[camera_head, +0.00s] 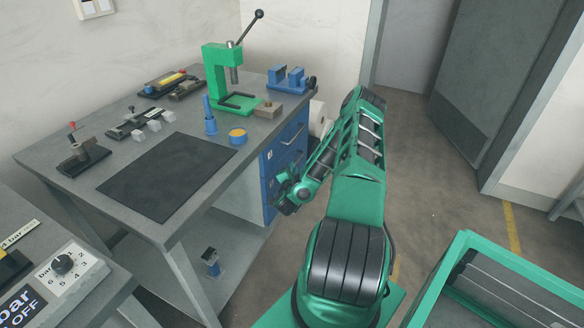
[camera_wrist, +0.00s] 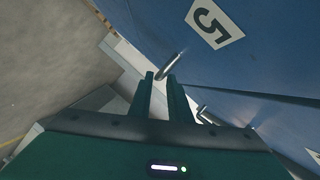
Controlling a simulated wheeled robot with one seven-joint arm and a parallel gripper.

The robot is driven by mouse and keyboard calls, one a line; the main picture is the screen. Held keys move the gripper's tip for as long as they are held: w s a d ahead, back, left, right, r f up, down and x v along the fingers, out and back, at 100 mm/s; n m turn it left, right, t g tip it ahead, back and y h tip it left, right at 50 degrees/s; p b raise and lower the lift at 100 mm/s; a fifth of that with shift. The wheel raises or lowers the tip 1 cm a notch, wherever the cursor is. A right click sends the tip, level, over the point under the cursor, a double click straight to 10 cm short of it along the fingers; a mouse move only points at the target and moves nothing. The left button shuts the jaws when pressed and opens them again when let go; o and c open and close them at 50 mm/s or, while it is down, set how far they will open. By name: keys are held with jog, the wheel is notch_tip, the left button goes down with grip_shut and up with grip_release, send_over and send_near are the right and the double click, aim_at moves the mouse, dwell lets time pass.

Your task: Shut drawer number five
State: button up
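The blue drawer cabinet (camera_head: 285,150) stands under the right end of the workbench. Drawer number five (camera_wrist: 255,55) fills the upper right of the wrist view as a blue front with a white "5" label (camera_wrist: 215,24). Its metal handle (camera_wrist: 169,66) shows end-on just beyond my fingertips. I cannot tell whether the fingertips touch the handle. In the head view, my gripper (camera_head: 284,203) is low beside the cabinet's front, and my arm partly hides the drawers. How far the drawer stands out is unclear.
A second handle (camera_wrist: 207,115) shows past a seam in the wrist view. The workbench (camera_head: 150,222) carries a green press (camera_head: 222,75), a black mat (camera_head: 167,177) and several fixtures. A green-framed bin (camera_head: 470,245) stands at the lower right. Floor (camera_head: 440,190) is clear right of my arm.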

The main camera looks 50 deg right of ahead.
jog(key=v, duration=0.5)
jog(key=shift+s+a, duration=0.1)
jog(key=shift+s, duration=0.05)
jog(key=shift+s, duration=0.1)
dwell(0.3)
